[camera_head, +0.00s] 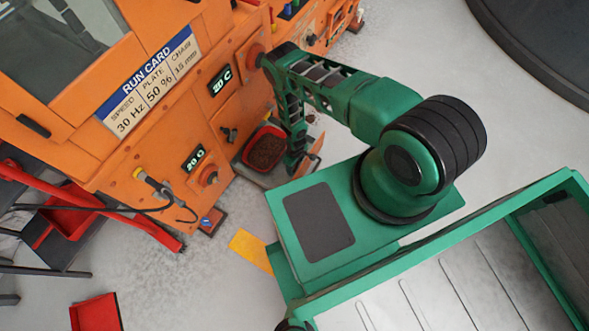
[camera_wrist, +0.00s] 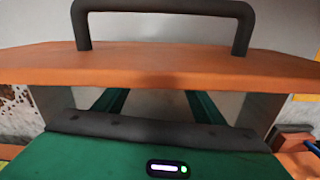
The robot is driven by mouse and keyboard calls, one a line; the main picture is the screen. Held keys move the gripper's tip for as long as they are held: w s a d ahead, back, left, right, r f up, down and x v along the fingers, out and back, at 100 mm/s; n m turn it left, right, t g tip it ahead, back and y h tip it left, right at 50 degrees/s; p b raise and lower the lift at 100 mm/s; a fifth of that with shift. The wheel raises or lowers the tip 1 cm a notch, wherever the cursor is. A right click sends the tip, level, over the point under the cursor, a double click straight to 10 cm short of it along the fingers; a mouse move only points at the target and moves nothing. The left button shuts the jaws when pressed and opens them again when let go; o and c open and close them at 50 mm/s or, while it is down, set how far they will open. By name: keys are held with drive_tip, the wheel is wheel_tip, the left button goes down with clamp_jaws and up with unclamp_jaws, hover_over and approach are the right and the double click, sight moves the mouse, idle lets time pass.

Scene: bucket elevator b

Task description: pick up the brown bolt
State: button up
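I cannot make out a brown bolt in either view. My gripper (camera_head: 298,165) is low at the front of the orange machine (camera_head: 150,110), beside a red-rimmed container (camera_head: 265,152) of brown grains. In the wrist view, my gripper's two green fingers (camera_wrist: 157,103) are parallel and apart, with a grey surface between them. Their tips are hidden behind an orange panel (camera_wrist: 160,66) with a dark handle (camera_wrist: 165,8). Grey walls stand on both sides of the fingers. I cannot tell whether the fingers touch anything.
A small tray with a blue item (camera_head: 210,221) lies by the machine's foot. A yellow sheet (camera_head: 251,249) and a red piece (camera_head: 96,313) lie on the floor. A red frame and a black cable (camera_head: 90,208) are at left. Open grey floor lies at upper right.

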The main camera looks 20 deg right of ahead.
drive_tip(key=c, duration=0.8)
drive_tip(key=shift+c, duration=0.4)
drive_tip(key=shift+a+r, duration=0.1)
